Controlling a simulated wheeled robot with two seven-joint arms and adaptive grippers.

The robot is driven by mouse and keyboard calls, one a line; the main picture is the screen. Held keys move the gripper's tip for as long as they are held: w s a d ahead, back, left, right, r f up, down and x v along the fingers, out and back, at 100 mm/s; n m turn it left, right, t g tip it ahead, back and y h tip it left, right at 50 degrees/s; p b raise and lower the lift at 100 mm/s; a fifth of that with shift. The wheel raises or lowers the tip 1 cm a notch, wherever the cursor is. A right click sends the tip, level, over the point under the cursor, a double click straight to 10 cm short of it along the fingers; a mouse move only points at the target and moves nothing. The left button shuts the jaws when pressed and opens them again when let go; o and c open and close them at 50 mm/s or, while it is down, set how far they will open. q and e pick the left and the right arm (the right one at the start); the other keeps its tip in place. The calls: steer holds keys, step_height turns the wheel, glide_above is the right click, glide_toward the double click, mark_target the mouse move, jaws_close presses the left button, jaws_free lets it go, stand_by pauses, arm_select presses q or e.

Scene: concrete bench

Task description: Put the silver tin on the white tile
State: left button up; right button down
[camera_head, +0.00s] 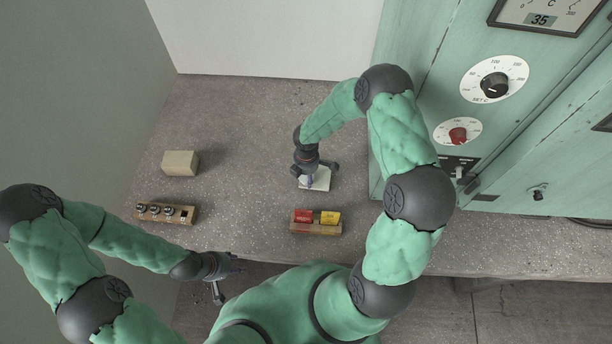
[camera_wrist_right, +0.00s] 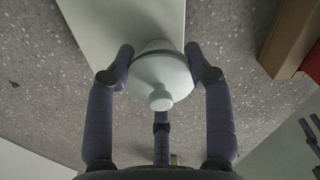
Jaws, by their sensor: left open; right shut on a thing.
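My right gripper (camera_head: 311,181) is over the white tile (camera_head: 322,180) in the head view. In the right wrist view its fingers are shut around a pale, round, knobbed thing (camera_wrist_right: 160,76), which I take to be the silver tin. The white tile (camera_wrist_right: 105,28) lies behind it there, and the tin overlaps its edge in the picture. I cannot tell whether the tin touches the tile. In the head view the tin is hidden by the gripper. My left gripper (camera_head: 226,278) is open and empty, by the bench's front edge.
A wooden holder with red and yellow pieces (camera_head: 316,228) stands in front of the tile. A wooden rack (camera_head: 150,217) with several small metallic pieces and a pale block (camera_head: 180,163) are at left. A green cabinet (camera_head: 420,110) stands close at right. The bench's middle is clear.

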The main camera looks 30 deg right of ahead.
steer(key=shift+f, duration=0.2)
steer(key=shift+c, duration=2.4)
jaws_free()
steer(key=shift+r, duration=0.1)
steer(key=shift+r, duration=0.5)
step_height(320, 180, up, 11)
steer(key=p, duration=0.3)
steer(key=shift+r, duration=0.15)
